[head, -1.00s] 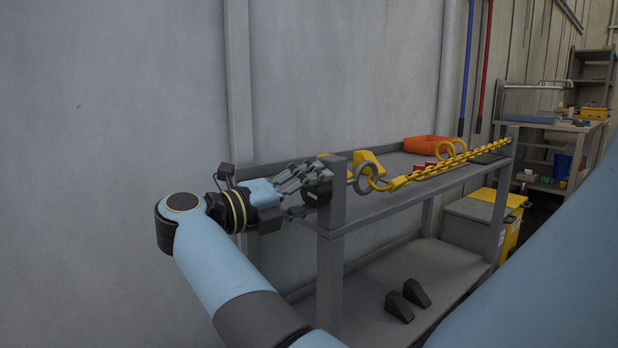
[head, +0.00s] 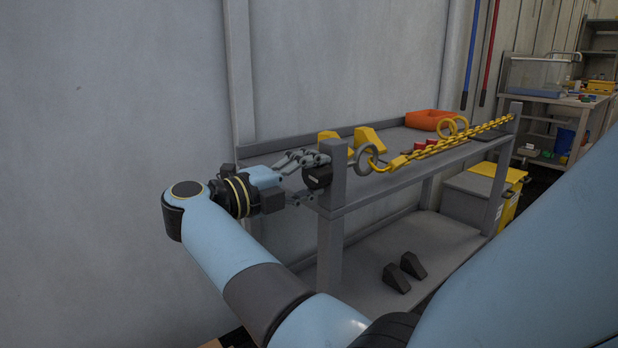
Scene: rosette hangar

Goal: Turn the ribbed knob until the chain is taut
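The dark knob (head: 317,178) sits on the outer side of the grey post at the near end of the rack; its ribs are too small to make out. My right gripper (head: 314,178) is at the knob, with fingers above and to the lower left of it. I cannot tell whether they press on it. The yellow chain (head: 450,144) runs from a hook by a grey ring (head: 366,158) beside that post to the far post. It looks nearly straight above the shelf; any slight sag is hard to judge. My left gripper is not in view.
Two dark wedges (head: 411,265) lie on the lower shelf. A grey wall is close behind. A grey box with a yellow bin (head: 514,190) stands right of the rack.

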